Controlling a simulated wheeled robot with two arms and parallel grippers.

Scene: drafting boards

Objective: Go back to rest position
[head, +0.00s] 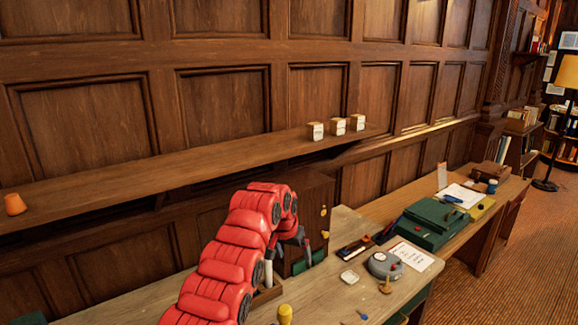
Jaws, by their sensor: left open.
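My left arm (232,262) is red and segmented and rises from the bottom edge. It bends at the top, and its grey left gripper (293,250) hangs down over the desk (335,290), in front of the dark wooden cabinet (317,208). The gripper is open; I see nothing held between its fingers, though the arm partly hides this area. My right gripper is not in view.
A wall shelf (200,165) holds an orange cup (14,204) and three small blocks (337,126). The desk bears a small white dish (349,277), a grey round device (384,264), a stamp (385,286) and a yellow-handled tool (285,314). A green case (430,222) stands farther right.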

